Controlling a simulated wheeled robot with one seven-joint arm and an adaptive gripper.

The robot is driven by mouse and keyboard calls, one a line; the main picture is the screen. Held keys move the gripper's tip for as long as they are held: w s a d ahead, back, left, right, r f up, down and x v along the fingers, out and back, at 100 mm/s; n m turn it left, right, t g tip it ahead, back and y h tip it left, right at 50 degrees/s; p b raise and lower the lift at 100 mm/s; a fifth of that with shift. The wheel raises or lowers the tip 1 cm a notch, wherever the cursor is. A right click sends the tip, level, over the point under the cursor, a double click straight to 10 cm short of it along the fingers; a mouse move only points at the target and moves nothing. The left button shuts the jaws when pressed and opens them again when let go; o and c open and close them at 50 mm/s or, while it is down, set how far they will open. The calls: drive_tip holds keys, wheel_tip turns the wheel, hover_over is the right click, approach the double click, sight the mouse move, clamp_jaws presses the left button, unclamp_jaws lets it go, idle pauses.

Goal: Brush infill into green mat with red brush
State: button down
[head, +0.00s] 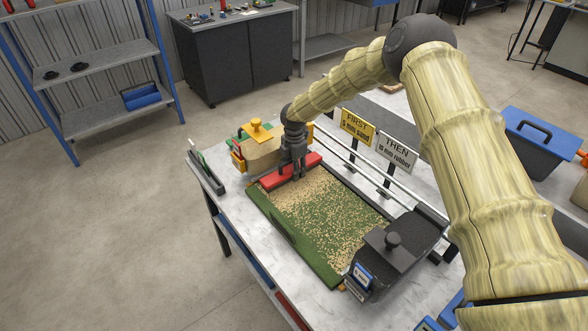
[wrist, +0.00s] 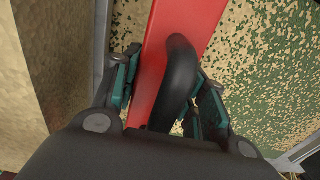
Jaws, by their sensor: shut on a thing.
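The green mat (head: 322,222) lies on the bench with tan infill grains scattered over it, green showing through in many places. The red brush (head: 290,172) lies across the mat's far end. My gripper (head: 291,168) points down over the brush. In the wrist view, the red brush (wrist: 192,22) runs between the fingers, and its black curved handle (wrist: 181,75) is between the jaws. My gripper (wrist: 160,95) is shut on that handle. The bristles under the brush are hidden.
A tan-fronted hopper with a yellow knob (head: 257,134) stands just beyond the brush. A dark hopper (head: 389,250) stands at the mat's near right. Signs reading FIRST (head: 357,127) and THEN (head: 397,152) stand along the right rails.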

sight(305, 189)
drive_tip(key=shift+f+b, duration=0.65)
drive_tip(key=shift+f, duration=0.55)
idle(0.9)
drive_tip(key=shift+s+d+r, duration=0.1)
drive_tip(key=shift+s+d, duration=0.3)
drive_tip(key=shift+s, duration=0.15)
drive_tip(key=shift+s+d+p, duration=0.35)
drive_tip(key=shift+s+d, duration=0.1)
drive_tip(key=shift+s, duration=0.25)
drive_tip(key=shift+s+d+p, duration=0.35)
drive_tip(key=shift+s+d, duration=0.15)
drive_tip(key=shift+s, duration=0.25)
drive_tip(key=shift+s+d+p, duration=0.35)
drive_tip(key=shift+s+d, duration=0.1)
drive_tip(key=shift+s, duration=0.25)
drive_tip(key=shift+w, duration=0.1)
drive_tip(key=shift+w+a+b, duration=0.7)
drive_tip(key=shift+w+a, duration=0.1)
drive_tip(key=shift+w, duration=0.35)
drive_tip(key=shift+w+a+b, duration=0.65)
drive_tip(key=shift+w+a, duration=0.15)
drive_tip(key=shift+w, duration=0.35)
drive_tip(key=shift+w+a, duration=0.2)
drive_tip(key=shift+w, duration=0.1)
